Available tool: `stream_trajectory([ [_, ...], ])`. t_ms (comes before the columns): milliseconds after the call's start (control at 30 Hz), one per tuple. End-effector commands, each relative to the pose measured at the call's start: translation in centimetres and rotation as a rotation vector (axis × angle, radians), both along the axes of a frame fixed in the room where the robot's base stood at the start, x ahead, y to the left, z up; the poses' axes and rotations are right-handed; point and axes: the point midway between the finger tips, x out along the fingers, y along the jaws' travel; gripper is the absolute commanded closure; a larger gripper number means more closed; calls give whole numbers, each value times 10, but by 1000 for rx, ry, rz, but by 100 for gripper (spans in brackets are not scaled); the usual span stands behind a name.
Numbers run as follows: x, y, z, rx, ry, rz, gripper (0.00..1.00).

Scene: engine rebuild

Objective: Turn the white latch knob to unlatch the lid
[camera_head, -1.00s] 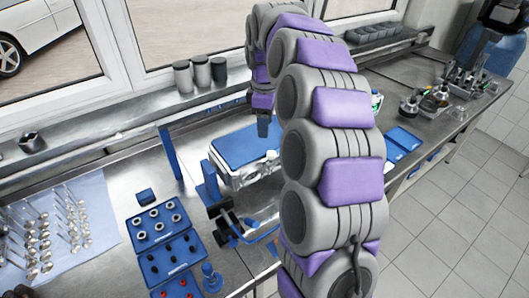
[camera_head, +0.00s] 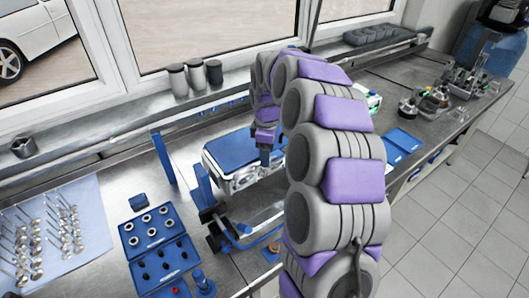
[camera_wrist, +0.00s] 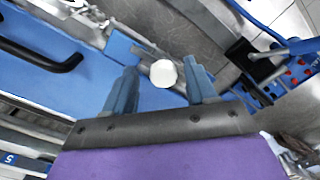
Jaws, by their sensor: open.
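The white latch knob (camera_wrist: 163,73) shows in the wrist view as a round white disc between my two blue fingers. It lies beside the blue lid (camera_wrist: 50,85), which has a black handle (camera_wrist: 42,60). My gripper (camera_wrist: 164,88) is open, with one finger on each side of the knob in this view; I cannot tell whether either touches it. In the head view my gripper (camera_head: 265,160) points down at the front right side of the blue-topped box (camera_head: 232,150). The knob cannot be made out in the head view.
Blue trays (camera_head: 152,230) of small parts and a cloth with valves (camera_head: 90,225) lie to the left. A blue upright post (camera_head: 163,158) stands left of the box. Canisters (camera_head: 196,75) stand on the sill behind. My arm hides the bench to the right of the box.

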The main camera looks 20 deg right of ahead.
Motion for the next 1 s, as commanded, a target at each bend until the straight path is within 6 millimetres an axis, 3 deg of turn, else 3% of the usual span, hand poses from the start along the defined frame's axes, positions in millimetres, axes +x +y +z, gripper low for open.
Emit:
stream_trajectory([
  [333, 1, 12, 1, -13, -1, 2, 72],
  [600, -1, 8, 1, -4, 1, 1, 98],
  [1000, -2, 4, 2, -9, 3, -62, 99],
])
